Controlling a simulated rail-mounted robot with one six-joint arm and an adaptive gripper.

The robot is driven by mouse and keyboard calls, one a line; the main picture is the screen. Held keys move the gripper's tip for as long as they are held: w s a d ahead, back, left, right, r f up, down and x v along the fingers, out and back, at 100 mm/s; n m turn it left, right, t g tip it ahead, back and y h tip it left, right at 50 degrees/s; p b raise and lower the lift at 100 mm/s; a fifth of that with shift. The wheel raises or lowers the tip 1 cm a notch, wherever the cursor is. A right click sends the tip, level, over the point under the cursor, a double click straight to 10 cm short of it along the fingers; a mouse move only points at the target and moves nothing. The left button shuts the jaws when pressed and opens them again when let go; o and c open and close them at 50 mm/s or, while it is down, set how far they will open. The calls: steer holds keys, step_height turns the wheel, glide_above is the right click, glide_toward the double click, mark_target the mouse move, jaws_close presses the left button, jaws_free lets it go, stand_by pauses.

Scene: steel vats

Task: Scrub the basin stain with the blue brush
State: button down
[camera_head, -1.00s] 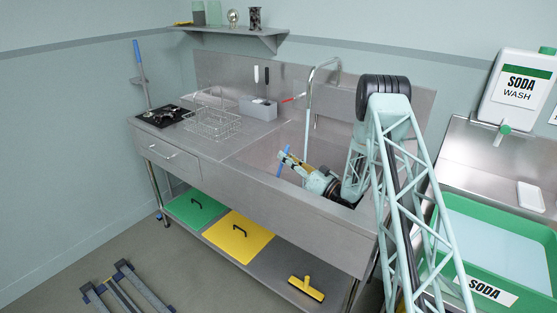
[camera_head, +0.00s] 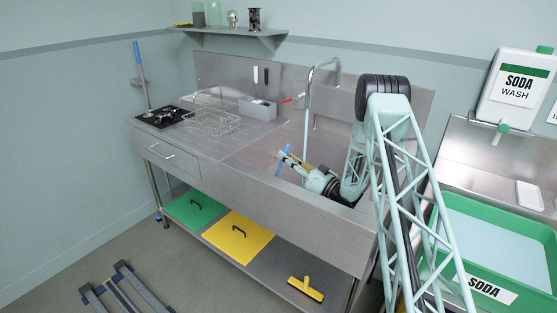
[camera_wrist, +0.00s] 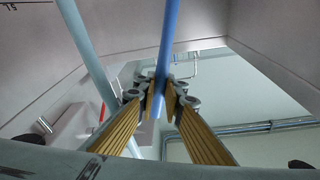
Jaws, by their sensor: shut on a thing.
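My gripper (camera_head: 286,157) is low in the steel basin (camera_head: 262,151), at the right part of the sink bench. In the wrist view, my gripper (camera_wrist: 160,98) has its yellow ribbed fingers closed on the handle of the blue brush (camera_wrist: 168,38). In the head view, the blue brush (camera_head: 279,168) is a short, tilted blue strip at the fingertips. Its head cannot be made out, so I cannot tell whether it touches the basin. No stain can be made out; the basin's front wall hides much of the floor.
A tall faucet (camera_head: 308,105) rises close beside my gripper. A wire basket (camera_head: 212,124) and a grey caddy (camera_head: 258,108) stand on the bench left of and behind the basin. A green soda tray (camera_head: 530,282) is at the right. The bench's middle is clear.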

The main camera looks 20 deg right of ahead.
steer(key=shift+w+d+r+h, duration=0.15)
steer(key=shift+w+d+r, duration=0.1)
steer(key=shift+d, duration=0.4)
steer(key=shift+w+d+r+h, duration=0.15)
steer(key=shift+w+d+r, duration=0.05)
steer(key=shift+d, duration=0.4)
steer(key=shift+b, duration=0.3)
steer(key=shift+w, duration=0.25)
steer(key=shift+f+b+x, duration=0.2)
steer(key=shift+b+x, duration=0.4)
steer(key=shift+x, duration=0.7)
steer(key=shift+a, duration=0.15)
steer(key=shift+w+a+f, duration=0.1)
steer(key=shift+w, duration=0.05)
steer(key=shift+a+f+x, duration=0.1)
steer(key=shift+f+x, duration=0.05)
steer(key=shift+x, duration=0.6)
steer(key=shift+a+f+x, duration=0.1)
steer(key=shift+x, duration=0.6)
